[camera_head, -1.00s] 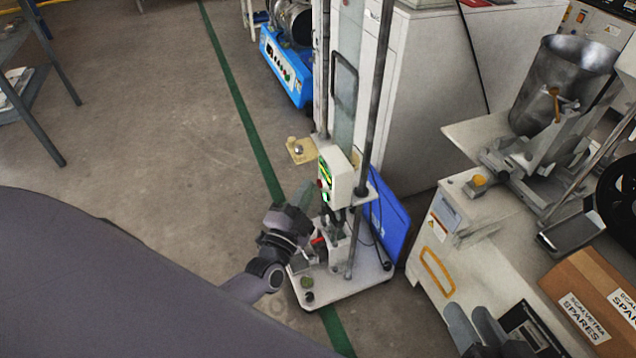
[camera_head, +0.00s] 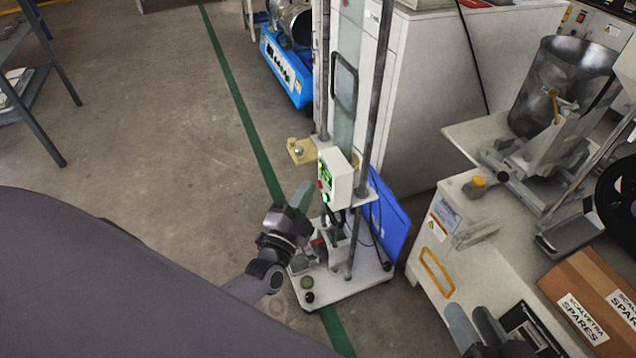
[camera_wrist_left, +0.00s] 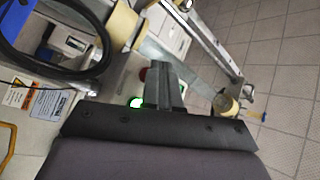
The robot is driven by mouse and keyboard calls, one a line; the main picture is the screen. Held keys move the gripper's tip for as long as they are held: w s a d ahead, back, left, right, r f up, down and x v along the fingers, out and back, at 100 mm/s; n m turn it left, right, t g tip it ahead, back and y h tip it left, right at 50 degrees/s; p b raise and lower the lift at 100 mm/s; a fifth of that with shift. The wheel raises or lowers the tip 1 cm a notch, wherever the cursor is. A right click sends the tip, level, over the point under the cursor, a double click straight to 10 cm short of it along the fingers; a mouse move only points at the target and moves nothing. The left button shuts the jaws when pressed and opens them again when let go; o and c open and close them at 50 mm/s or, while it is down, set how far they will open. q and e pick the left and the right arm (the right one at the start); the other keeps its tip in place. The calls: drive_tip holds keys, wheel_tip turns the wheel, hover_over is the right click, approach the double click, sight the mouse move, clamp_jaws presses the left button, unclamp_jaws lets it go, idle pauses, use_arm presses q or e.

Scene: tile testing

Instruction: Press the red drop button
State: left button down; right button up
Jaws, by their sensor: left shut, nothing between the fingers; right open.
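The white control box (camera_head: 340,176) is mounted on the tall drop-test rig. The red button (camera_head: 320,185) is on its left-facing side, above a lit green button (camera_head: 326,198). My left gripper (camera_head: 303,192) is shut and empty, just left of the box; its fingers point up, and a small gap to the red button shows in the head view. In the left wrist view the shut fingers (camera_wrist_left: 162,68) partly cover a red part (camera_wrist_left: 143,74), and the green light (camera_wrist_left: 136,102) glows beside them. Contact cannot be told there. My right gripper (camera_head: 473,325) is open, low right.
The rig's white base (camera_head: 345,287) stands on the floor over a green line. Its metal posts and a yellowish bracket (camera_head: 301,151) are close to my left gripper. A blue panel (camera_head: 391,218) leans behind.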

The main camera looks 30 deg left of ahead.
use_arm(q)
drive_tip(key=shift+s+a, duration=0.35)
drive_tip(key=shift+s, duration=0.05)
drive_tip(key=s+a+p, duration=0.2)
drive_tip(key=s+a, duration=0.1)
drive_tip(key=shift+s+a, duration=0.1)
drive_tip(key=shift+s, duration=0.3)
idle(0.9)
